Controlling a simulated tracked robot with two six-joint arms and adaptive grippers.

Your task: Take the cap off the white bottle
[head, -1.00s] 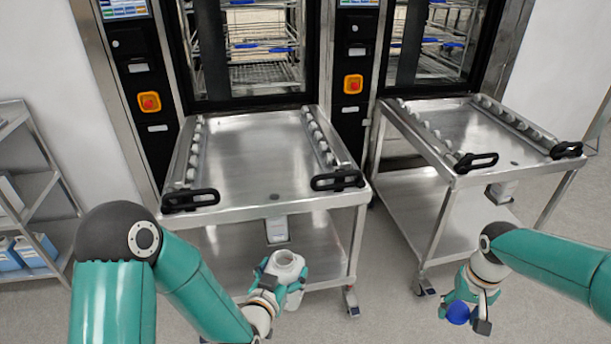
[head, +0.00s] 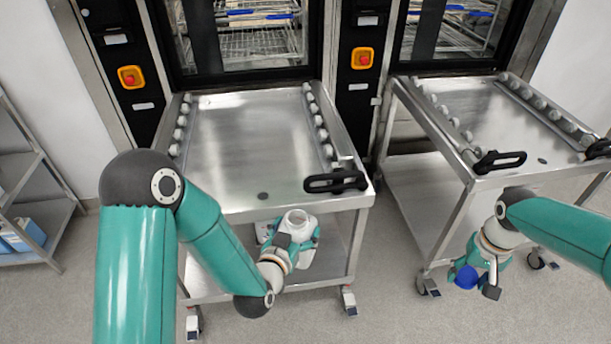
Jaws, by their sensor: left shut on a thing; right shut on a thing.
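The white bottle (head: 297,221) is upright with its open mouth facing up and no cap on it. My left gripper (head: 297,245) is shut around the bottle's body, in front of the left cart. The blue cap (head: 466,277) is in my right gripper (head: 474,281), which is shut on it, well to the right of the bottle and apart from it. The gripper fingers hide part of the bottle and part of the cap.
A steel cart (head: 250,140) stands behind the bottle, with black handles and rollers on top. A second cart (head: 490,120) stands to the right. Two washers with glass doors rise behind them. A shelf (head: 40,175) is at the left. Open floor lies between the arms.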

